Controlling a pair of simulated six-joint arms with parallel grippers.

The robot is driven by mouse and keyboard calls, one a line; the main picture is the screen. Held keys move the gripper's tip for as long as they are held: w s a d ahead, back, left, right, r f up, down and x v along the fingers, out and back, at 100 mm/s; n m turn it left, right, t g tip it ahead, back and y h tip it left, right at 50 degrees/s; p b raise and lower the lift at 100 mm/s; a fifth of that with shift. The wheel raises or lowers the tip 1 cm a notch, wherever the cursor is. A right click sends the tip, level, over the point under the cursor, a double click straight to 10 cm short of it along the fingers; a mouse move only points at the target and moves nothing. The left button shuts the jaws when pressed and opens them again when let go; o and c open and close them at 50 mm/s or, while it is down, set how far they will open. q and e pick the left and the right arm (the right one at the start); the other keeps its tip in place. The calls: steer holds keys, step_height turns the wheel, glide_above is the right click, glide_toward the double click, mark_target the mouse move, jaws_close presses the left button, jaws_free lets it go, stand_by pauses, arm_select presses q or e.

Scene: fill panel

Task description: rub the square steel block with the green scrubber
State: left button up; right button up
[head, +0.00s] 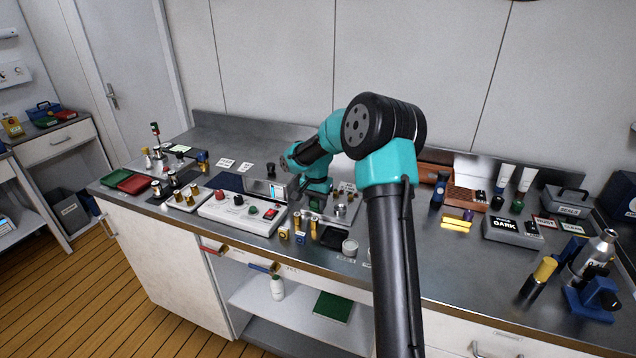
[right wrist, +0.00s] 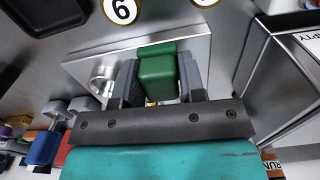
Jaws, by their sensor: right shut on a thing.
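The green scrubber (right wrist: 159,80) is between the fingers of my right gripper (right wrist: 158,88) in the right wrist view. The gripper is shut on it. A flat, square steel piece (right wrist: 196,50) with a round recess lies behind and beneath the scrubber; I cannot tell whether they touch. In the head view my right gripper (head: 314,204) is low over the middle of the counter, beside a steel plate (head: 346,210), and its own arm partly hides it. My left gripper is in neither view.
A white panel with buttons (head: 240,215) is left of my right gripper. Small brass-coloured cylinders (head: 299,222) and a black tray (head: 333,237) stand close in front. A steel-sided box (right wrist: 262,80) is close on the right in the right wrist view. The counter's right half holds boxes and tubes.

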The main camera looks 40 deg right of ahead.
steer(key=shift+s+a+r, duration=0.15)
steer(key=shift+a+r, duration=0.05)
steer(key=shift+r, duration=3.85)
